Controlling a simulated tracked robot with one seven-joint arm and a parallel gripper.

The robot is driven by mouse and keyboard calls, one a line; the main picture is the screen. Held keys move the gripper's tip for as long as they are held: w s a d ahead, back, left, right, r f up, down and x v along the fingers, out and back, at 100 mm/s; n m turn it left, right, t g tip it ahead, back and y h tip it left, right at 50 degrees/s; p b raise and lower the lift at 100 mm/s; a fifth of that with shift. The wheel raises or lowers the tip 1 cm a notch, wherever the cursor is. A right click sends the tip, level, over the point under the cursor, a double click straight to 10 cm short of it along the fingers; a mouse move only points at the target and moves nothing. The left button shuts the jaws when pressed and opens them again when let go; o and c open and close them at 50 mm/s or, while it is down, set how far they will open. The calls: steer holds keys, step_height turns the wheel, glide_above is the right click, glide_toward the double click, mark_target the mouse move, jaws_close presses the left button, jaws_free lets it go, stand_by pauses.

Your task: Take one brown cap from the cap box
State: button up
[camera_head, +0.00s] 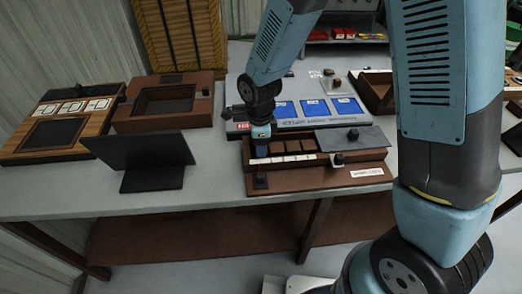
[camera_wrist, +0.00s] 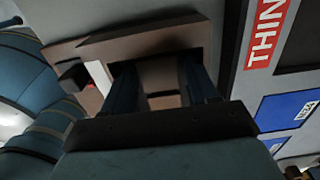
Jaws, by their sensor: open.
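The cap box appears to be the brown wooden box (camera_head: 320,181) at the middle of the table, with a row of small compartments and white labels along the front. My gripper (camera_head: 261,148) points down at its left end compartment. In the wrist view my gripper (camera_wrist: 163,92) is open, with its two dark fingers reaching down to the brown box (camera_wrist: 150,38). A brown surface shows between the fingers; I cannot tell whether it is a cap or the box. My gripper hides the left compartment in the head view.
A panel with blue plates (camera_head: 285,109) lies behind. A black stand (camera_head: 152,158) and wooden trays (camera_head: 170,99) are to the left. Bare table (camera_head: 215,190) shows in front.

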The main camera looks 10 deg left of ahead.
steer(key=c, duration=0.8)
steer(key=shift+r, duration=0.15)
